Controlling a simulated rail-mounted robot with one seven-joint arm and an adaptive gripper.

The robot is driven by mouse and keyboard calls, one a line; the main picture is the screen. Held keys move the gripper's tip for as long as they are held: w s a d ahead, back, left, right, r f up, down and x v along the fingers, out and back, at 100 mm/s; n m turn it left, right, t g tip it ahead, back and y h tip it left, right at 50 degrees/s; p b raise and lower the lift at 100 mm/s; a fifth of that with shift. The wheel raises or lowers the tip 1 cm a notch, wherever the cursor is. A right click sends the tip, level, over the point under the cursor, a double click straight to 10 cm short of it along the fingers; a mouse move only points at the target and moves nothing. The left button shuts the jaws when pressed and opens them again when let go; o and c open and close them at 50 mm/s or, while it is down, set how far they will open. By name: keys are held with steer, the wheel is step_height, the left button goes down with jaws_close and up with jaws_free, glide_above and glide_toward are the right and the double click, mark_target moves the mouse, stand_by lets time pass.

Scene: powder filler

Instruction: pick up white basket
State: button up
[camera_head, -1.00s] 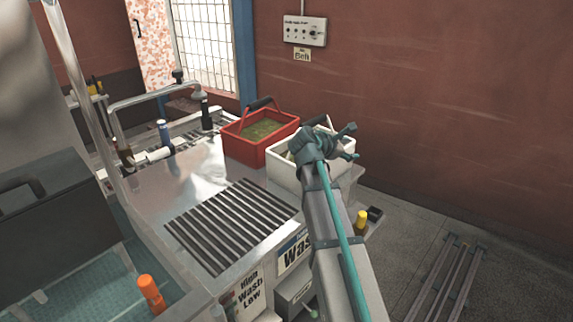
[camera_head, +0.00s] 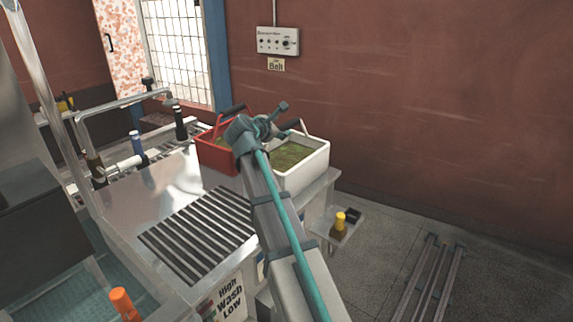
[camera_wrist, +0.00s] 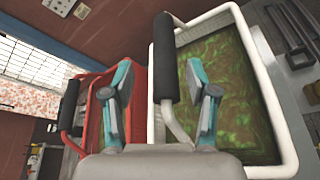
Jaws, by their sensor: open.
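The white basket (camera_head: 313,164) stands at the right end of the metal counter, with green-brown contents inside. It also shows in the wrist view (camera_wrist: 282,100), filling the right half, with its dark handle grip (camera_wrist: 164,58) upright between my fingers. My gripper (camera_wrist: 160,95) is open, its two teal fingers on either side of the handle's lower part in that picture. I cannot tell whether a finger touches the handle. In the head view my gripper (camera_head: 262,125) is over the basket's left side and hides part of it.
A red basket (camera_head: 213,156) with a dark handle stands just left of the white one. Slotted counter bars (camera_head: 197,232) lie in front. A switch box (camera_head: 278,40) is on the red wall behind.

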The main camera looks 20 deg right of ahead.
mark_target(287, 126)
steer(key=p+x, duration=0.1)
steer(key=x, duration=0.4)
steer(key=shift+s+d+p, duration=0.25)
steer(key=shift+p, duration=0.1)
jaws_close()
steer(key=shift+r, duration=0.1)
